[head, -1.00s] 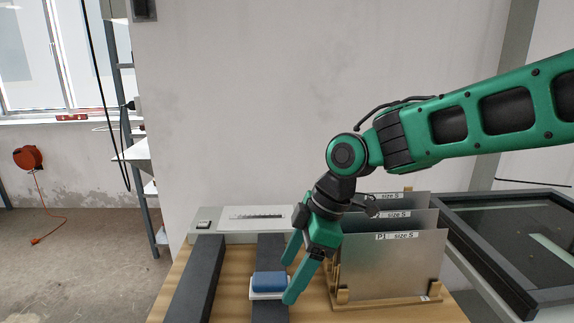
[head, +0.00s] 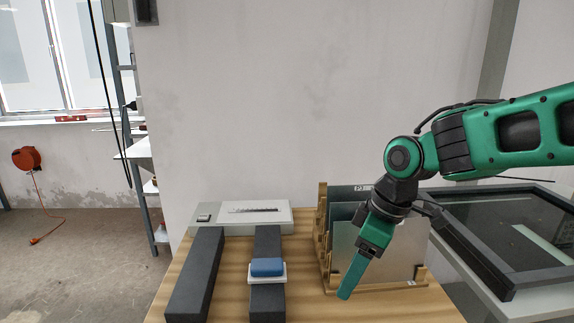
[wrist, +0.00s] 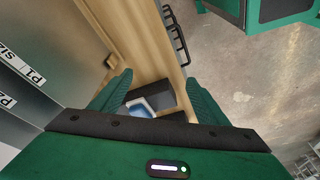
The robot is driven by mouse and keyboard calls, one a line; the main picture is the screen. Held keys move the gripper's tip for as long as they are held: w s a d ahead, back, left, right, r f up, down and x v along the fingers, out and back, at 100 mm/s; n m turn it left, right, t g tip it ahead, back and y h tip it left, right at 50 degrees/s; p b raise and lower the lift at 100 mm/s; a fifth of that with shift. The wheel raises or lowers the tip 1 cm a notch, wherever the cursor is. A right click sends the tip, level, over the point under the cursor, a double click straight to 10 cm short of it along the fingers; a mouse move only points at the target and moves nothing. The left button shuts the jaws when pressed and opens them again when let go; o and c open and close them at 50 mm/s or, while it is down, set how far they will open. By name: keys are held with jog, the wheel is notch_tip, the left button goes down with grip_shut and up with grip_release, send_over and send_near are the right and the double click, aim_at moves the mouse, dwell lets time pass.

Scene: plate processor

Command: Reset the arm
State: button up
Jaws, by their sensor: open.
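My green arm reaches in from the right in the head view. My gripper (head: 346,294) points down in front of the plate rack and appears empty. In the wrist view its two green fingers are spread apart (wrist: 158,82), with wood and a dark bar between and beyond them. In the head view one finger hides most of the other.
Metal plates (head: 400,250) stand in a wooden rack (head: 400,287) on the wooden table (head: 234,280). A blue block (head: 267,266) sits in a white holder (head: 267,280) on a dark bar (head: 267,305). Another dark bar (head: 195,275) lies left. A black-framed tray (head: 480,260) is at right.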

jog(key=s+d+f+m+h, duration=0.1)
jog(key=s+d+m, duration=0.35)
jog(key=d, duration=0.45)
jog(key=s+d+m+h, duration=0.1)
jog(key=s+d+m, duration=0.2)
jog(key=d+m, duration=0.5)
jog(key=s+d+f+m, duration=0.2)
jog(key=s+d+m, duration=0.4)
jog(key=s+d, duration=0.4)
jog(key=shift+s+f+g+h, duration=0.15)
jog(key=shift+s+g+h, duration=0.2)
jog(key=shift+s, duration=0.2)
